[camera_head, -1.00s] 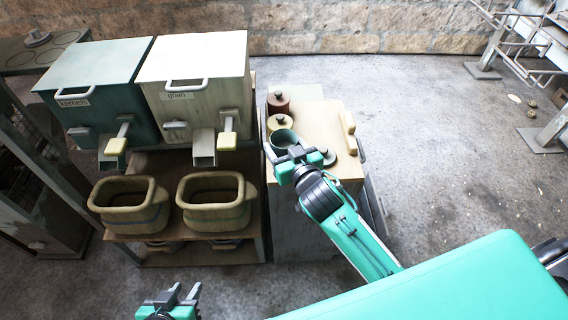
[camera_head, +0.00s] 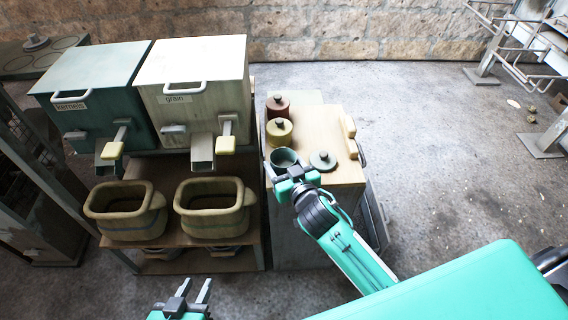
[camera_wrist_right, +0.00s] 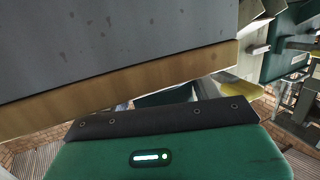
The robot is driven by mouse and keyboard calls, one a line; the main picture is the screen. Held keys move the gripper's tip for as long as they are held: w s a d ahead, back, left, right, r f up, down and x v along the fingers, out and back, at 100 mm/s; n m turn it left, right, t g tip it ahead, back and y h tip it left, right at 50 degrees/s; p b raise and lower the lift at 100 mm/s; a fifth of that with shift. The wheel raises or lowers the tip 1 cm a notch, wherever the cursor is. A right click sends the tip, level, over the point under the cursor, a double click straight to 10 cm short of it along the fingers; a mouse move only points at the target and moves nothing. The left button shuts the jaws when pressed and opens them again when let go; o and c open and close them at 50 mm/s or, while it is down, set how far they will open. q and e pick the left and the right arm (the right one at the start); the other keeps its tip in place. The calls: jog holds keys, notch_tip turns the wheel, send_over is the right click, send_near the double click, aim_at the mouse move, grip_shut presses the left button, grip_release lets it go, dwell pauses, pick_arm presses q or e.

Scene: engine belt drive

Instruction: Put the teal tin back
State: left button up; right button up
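The teal tin (camera_head: 284,157) is lidless, its round mouth facing up, at the near left corner of the wooden-topped cabinet (camera_head: 325,125). My right gripper (camera_head: 296,171) is at its near rim and appears shut on it; the fingers hide the near side. I cannot tell whether its base touches the top. A grey-teal lid with a dark knob (camera_head: 322,160) lies just right of the tin. My left gripper (camera_head: 194,292) is open and empty at the bottom of the head view. The right wrist view shows no clear sight of the tin.
A yellow lidded tin (camera_head: 279,131) and a red lidded tin (camera_head: 278,106) stand in line behind the teal tin. The grain bin (camera_head: 198,102) and kernels bin (camera_head: 90,101) stand left, above two tubs (camera_head: 127,211). The cabinet top is clear right of the yellow tin.

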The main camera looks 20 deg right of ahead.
jog(key=o, duration=0.3)
pick_arm(q)
jog(key=shift+s, duration=0.15)
pick_arm(e)
jog(key=shift+o, duration=0.4)
jog(key=shift+s, duration=0.15)
pick_arm(q)
jog(key=shift+s, duration=0.1)
pick_arm(e)
jog(key=shift+s, duration=0.1)
pick_arm(q)
jog(key=shift+f, duration=0.15)
pick_arm(e)
jog(key=shift+s+r, duration=0.1)
jog(key=shift+r, duration=0.05)
